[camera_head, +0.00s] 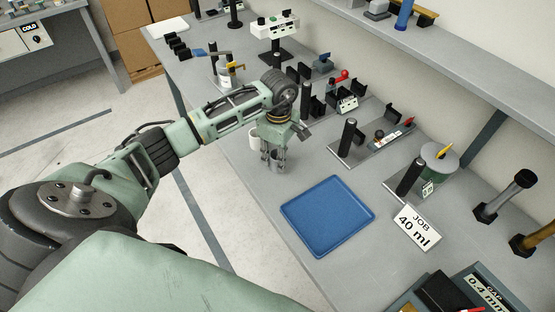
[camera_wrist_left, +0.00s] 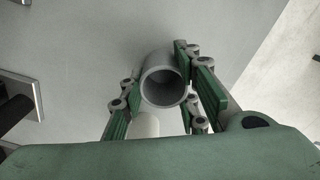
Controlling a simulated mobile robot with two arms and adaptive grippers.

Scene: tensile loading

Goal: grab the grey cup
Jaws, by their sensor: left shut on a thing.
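The grey cup (camera_wrist_left: 163,84) shows in the left wrist view with its round open mouth facing the camera, between the green-padded fingers of my left gripper (camera_wrist_left: 164,98). In the head view the left gripper (camera_head: 273,158) points down at the bench, shut on the grey cup (camera_head: 276,164), which is mostly hidden by the fingers. I cannot tell whether the cup touches the bench. A white cup (camera_head: 254,138) stands just left of the gripper; a pale rounded part of it shows low in the wrist view (camera_wrist_left: 143,126). My right gripper is not in view.
A blue tray (camera_head: 327,216) lies on the grey bench in front of the gripper. Black posts and small fixtures (camera_head: 348,135) line the back. The bench's front edge is close on the left.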

